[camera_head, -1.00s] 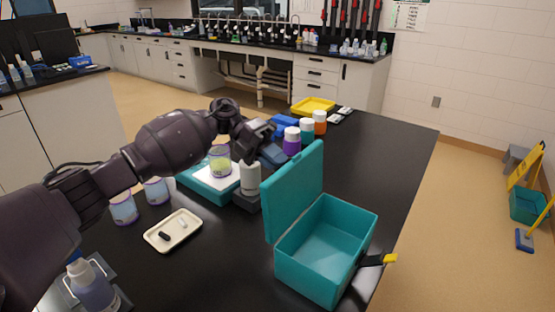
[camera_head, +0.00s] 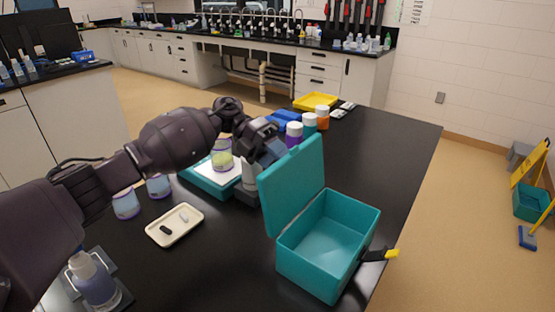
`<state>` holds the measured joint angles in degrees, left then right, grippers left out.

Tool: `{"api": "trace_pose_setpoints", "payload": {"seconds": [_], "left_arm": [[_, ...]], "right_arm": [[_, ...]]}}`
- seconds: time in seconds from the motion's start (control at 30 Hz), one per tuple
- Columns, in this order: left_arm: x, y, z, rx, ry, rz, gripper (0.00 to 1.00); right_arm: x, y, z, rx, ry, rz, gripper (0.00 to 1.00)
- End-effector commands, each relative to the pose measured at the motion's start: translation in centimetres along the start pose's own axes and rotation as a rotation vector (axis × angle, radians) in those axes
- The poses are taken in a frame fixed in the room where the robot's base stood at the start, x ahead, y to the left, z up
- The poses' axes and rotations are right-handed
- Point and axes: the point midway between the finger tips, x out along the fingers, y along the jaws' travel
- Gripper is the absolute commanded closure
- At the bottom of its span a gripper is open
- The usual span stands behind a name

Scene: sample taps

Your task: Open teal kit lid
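The teal kit (camera_head: 325,250) stands on the black table at the right front, and its inside looks empty. Its lid (camera_head: 293,185) stands upright along the box's left side, so the kit is open. My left gripper (camera_head: 252,178) is behind and to the left of the lid, above the table, pointing down. Its fingertips are small and partly lost against the things behind, so I cannot tell whether they are apart. My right gripper is not in view.
A cream tray (camera_head: 175,225) with two small items lies left of the kit. A teal scale (camera_head: 208,182) bears a jar (camera_head: 222,160). Two jars (camera_head: 126,204) stand at left and a bottle (camera_head: 92,280) at front left.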

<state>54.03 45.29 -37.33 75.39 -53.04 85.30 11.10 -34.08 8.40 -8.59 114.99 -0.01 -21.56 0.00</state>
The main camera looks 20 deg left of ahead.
Motion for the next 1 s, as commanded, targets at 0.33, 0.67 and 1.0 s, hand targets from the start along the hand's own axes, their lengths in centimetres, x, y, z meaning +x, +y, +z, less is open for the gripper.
{"api": "trace_pose_setpoints", "payload": {"seconds": [0.33, 0.67, 1.0], "left_arm": [[-3.7, 0.1, 0.1, 0.000, -0.004, 0.000, 0.64], [-9.1, 0.2, 0.1, -0.001, -0.001, 0.001, 0.64], [-10.7, 0.0, 0.0, 0.000, 0.001, -0.001, 0.64]], "right_arm": [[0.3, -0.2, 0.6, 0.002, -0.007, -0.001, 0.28], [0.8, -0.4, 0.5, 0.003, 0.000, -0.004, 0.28], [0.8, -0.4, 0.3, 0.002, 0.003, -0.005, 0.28]]}}
